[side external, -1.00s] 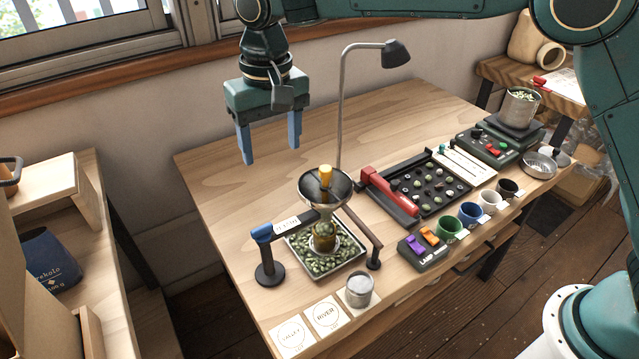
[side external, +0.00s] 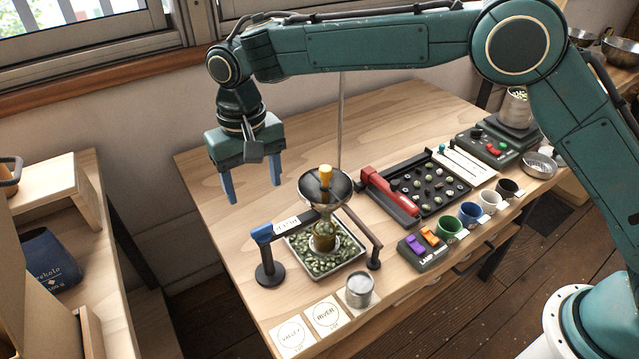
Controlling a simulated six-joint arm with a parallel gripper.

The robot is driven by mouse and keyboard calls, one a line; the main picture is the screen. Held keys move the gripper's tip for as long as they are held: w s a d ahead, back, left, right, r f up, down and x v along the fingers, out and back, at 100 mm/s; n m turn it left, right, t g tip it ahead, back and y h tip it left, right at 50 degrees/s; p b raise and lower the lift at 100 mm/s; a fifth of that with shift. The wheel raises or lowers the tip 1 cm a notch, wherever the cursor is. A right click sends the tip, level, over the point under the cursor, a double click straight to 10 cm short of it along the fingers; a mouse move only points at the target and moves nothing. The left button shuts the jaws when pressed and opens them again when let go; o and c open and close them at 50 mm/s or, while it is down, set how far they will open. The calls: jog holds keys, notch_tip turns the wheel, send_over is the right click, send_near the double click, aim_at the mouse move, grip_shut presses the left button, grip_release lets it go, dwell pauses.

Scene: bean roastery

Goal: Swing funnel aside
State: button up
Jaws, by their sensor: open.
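The funnel (side external: 341,190) is a dark metal cone with a yellow piece (side external: 325,177) standing in it. It is carried on a swing arm with a blue end (side external: 262,234) on a black post (side external: 270,272). The funnel sits over a square metal tray (side external: 289,259) of green beans, with a small bean-filled cup (side external: 323,240) under its spout. My gripper (side external: 253,194) points down with its two blue fingers apart, empty. It hangs above the table, up and to the left of the funnel, touching nothing.
A thin lamp pole (side external: 341,120) rises behind the funnel. A dark bean board (side external: 432,187) with a red handle (side external: 390,193), several small cups and a purple-and-orange switch box (side external: 422,250) stand to the right. A metal tin (side external: 360,290) stands in front. The table's back left is clear.

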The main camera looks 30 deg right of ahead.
aim_at(261, 228)
notch_tip(261, 228, down, 11)
jog(key=shift+r, duration=0.2)
dwell(0.3)
jog(key=shift+c, duration=0.2)
jog(key=c, duration=1.3)
jog(key=shift+c, duration=0.2)
